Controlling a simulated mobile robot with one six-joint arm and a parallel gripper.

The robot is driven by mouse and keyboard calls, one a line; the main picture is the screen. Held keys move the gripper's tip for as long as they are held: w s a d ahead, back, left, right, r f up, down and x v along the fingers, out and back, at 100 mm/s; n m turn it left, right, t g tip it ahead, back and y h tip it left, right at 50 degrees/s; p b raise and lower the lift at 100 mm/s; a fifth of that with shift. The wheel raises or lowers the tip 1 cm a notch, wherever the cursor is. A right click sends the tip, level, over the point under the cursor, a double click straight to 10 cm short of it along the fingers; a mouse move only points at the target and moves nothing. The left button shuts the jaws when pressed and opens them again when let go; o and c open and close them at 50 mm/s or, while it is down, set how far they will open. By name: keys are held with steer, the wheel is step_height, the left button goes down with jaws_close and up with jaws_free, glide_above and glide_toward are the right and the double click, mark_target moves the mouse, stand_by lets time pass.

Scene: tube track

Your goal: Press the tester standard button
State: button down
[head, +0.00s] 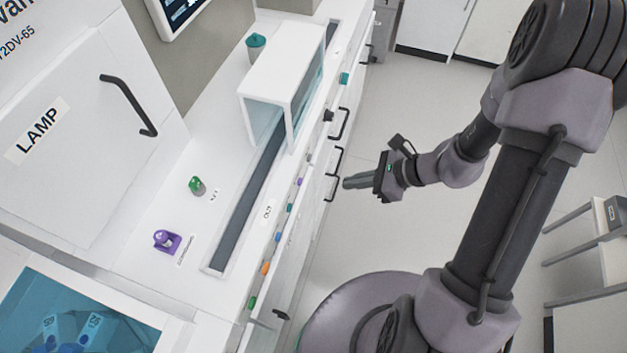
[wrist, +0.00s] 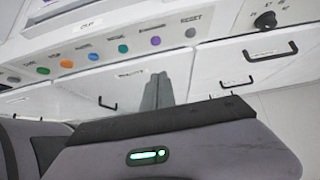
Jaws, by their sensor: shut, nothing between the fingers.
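A row of coloured buttons runs along the white front edge of the counter: green (head: 252,302), orange (head: 265,268), blue (head: 278,237), teal (head: 290,207), purple (head: 299,181) and grey. In the wrist view the grey one (wrist: 190,33) is labelled RESET. The other labels are too small to read surely, so I cannot tell which button is the standard one. My gripper (head: 346,183) is shut and empty, pointing left toward the counter front, apart from the buttons. In the wrist view its fingertips (wrist: 157,78) show below the purple button (wrist: 155,40).
Drawers with black handles (head: 333,174) lie below the button strip. A black knob (wrist: 265,20) sits right of the buttons. A white open-sided cover (head: 285,62) stands over a dark track on the counter.

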mark_target(300, 182)
steer(key=w+a+f+b, duration=0.3)
steer(key=a+f, duration=0.2)
steer(key=a, duration=0.4)
steer(key=shift+w+a+b, duration=0.2)
steer(key=shift+a+b, duration=0.15)
steer(key=shift+b, duration=0.05)
steer(key=shift+f, duration=0.1)
